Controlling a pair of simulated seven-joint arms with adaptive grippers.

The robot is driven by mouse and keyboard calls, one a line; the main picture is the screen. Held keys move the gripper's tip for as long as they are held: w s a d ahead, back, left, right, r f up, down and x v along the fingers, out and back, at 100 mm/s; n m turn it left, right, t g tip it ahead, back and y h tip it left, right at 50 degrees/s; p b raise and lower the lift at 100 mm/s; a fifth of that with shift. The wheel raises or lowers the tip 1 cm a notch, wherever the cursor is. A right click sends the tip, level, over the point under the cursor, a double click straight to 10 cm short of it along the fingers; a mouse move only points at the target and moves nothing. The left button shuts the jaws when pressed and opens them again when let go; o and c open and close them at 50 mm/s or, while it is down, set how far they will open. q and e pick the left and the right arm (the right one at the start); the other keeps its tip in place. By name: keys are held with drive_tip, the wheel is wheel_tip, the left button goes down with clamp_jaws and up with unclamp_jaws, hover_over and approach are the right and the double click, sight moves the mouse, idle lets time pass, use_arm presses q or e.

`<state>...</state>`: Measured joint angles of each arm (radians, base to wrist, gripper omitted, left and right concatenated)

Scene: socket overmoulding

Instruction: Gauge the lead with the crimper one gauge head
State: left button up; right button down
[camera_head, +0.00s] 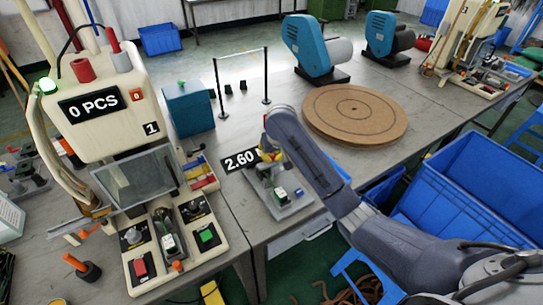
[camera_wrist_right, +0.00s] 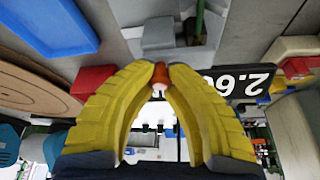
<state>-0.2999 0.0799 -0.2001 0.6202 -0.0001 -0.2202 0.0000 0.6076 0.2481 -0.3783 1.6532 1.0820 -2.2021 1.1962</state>
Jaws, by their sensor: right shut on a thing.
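The crimper (camera_head: 105,110), marked 1 with a counter reading 0 PCS, stands at the left of the head view. A grey gauge stand (camera_head: 290,207) with a black 2.60 display (camera_head: 240,161) sits on the bench right of it; the display also shows upside down in the right wrist view (camera_wrist_right: 244,83). My right gripper (camera_head: 268,157) is over the stand, beside the display. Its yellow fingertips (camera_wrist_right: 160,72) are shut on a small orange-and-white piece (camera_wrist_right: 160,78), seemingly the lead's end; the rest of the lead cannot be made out. My left gripper is out of view.
A round brown turntable (camera_head: 355,113) lies behind my right arm. A teal box (camera_head: 188,108) and a thin black frame (camera_head: 218,88) stand behind the gauge. Blue bins (camera_head: 480,190) fill the right side. Red and green buttons (camera_head: 140,268) sit on the crimper's front.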

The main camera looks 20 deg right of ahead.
drive_tip(key=d, duration=0.2)
drive_tip(key=w+d, duration=0.1)
drive_tip(key=d, duration=0.1)
drive_tip(key=shift+r, duration=0.15)
drive_tip(key=shift+d, duration=0.15)
drive_tip(key=c, duration=1.2)
unclamp_jaws()
drive_tip(key=v, duration=1.1)
drive_tip(key=shift+s+r, duration=0.2)
drive_tip(key=shift+r, duration=0.15)
